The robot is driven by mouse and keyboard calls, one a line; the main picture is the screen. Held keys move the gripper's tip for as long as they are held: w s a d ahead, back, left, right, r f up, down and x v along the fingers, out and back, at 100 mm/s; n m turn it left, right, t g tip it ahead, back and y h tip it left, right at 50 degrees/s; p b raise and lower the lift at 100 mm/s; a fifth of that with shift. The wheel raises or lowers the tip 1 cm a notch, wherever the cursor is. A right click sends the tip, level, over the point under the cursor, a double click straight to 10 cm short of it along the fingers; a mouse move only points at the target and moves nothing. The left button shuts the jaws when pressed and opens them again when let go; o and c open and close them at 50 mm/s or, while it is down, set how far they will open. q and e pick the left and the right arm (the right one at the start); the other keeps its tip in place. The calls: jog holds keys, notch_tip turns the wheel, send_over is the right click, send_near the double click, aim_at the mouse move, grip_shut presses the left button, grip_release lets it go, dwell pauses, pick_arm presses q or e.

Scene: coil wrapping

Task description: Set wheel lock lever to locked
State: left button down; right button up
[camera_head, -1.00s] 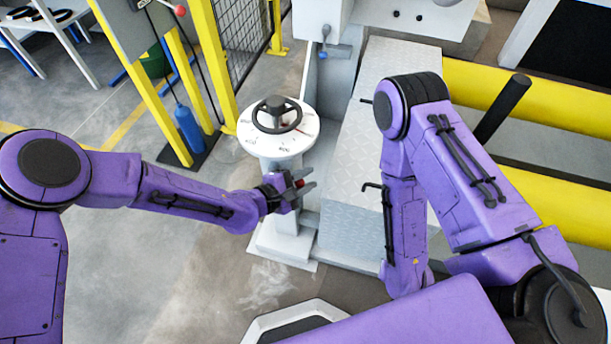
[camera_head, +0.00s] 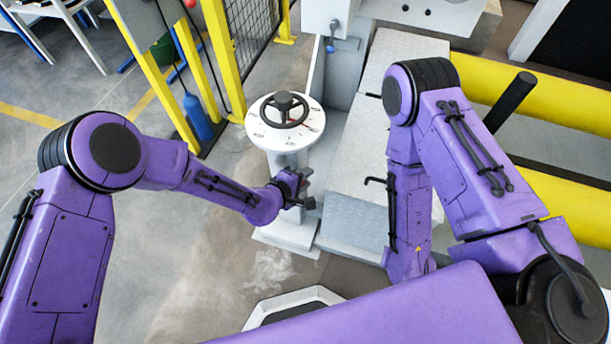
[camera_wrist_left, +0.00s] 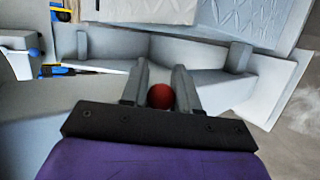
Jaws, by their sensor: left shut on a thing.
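The handwheel (camera_head: 284,110) is dark and sits on a round white dial (camera_head: 262,133) on top of a grey pedestal (camera_head: 285,231). My left gripper (camera_head: 303,190) is beside the pedestal, below the dial. In the left wrist view, the gripper (camera_wrist_left: 160,85) has its fingers on either side of a round red knob (camera_wrist_left: 160,96), which looks like the end of the wheel lock lever. It is shut on this knob. The lever's shaft is hidden, so its position cannot be read. My right gripper is out of view; only its arm shows.
A grey tread-plate step (camera_head: 358,170) runs right of the pedestal, with yellow rollers or rails (camera_head: 575,207) beyond it. Yellow posts (camera_head: 222,55) and a blue cylinder (camera_head: 198,118) stand at the back left. Open floor lies left of the pedestal.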

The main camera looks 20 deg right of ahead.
pick_arm(q)
jog(key=shift+a+f, duration=0.1)
jog(key=shift+a, duration=0.05)
jog(key=c, duration=0.9)
grip_release()
jog(key=shift+s+a+r, duration=0.15)
jog(key=shift+a+r, duration=0.15)
jog(key=p+v, duration=0.1)
jog(key=v, duration=0.8)
jog(key=shift+s+a+r+p, duration=0.15)
jog(key=shift+s+a+p, duration=0.05)
jog(key=shift+p, duration=0.15)
